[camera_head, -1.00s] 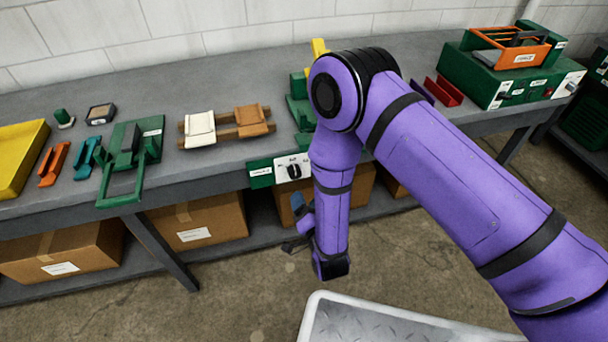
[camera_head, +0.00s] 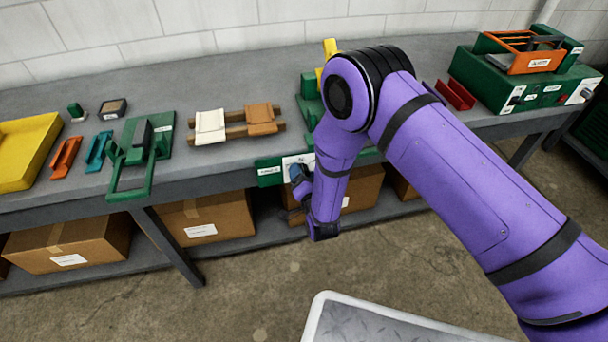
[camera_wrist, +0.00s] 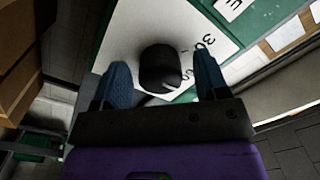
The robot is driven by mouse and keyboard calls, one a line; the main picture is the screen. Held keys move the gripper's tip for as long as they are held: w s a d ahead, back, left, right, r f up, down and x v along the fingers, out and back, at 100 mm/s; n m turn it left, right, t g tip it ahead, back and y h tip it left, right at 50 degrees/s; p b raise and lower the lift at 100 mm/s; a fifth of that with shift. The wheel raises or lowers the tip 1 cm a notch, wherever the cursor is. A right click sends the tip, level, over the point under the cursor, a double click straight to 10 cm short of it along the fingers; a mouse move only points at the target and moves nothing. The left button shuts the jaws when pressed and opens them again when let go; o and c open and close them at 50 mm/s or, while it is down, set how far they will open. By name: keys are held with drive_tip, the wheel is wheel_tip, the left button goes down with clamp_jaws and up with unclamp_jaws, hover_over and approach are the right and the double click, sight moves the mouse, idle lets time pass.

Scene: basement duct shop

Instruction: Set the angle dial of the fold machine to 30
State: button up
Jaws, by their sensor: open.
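The fold machine (camera_head: 308,105) is green with a yellow part on top, at the middle of the bench and partly hidden by my arm. Its green front panel (camera_head: 268,172) carries a white dial plate (camera_head: 289,163) at the bench's front edge. In the wrist view the angle dial (camera_wrist: 160,75) is a round black knob on the white plate (camera_wrist: 190,30), with printed numbers to its right, one looking like 30. My gripper (camera_wrist: 162,62) is open, its two blue fingers on either side of the knob with gaps visible. In the head view my gripper (camera_head: 299,181) covers the knob.
Left of the machine lie a cream and tan slatted piece (camera_head: 236,124), a green clamp-like tool (camera_head: 142,150) and a yellow tray (camera_head: 22,152). A red holder (camera_head: 456,94) and a green unit (camera_head: 520,85) stand at right. Cardboard boxes (camera_head: 208,218) sit below the bench.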

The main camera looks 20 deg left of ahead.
drive_tip(key=c, duration=0.9)
drive_tip(key=shift+n, duration=0.3)
drive_tip(key=n, duration=1.1)
idle(0.4)
drive_tip(key=o, duration=0.9)
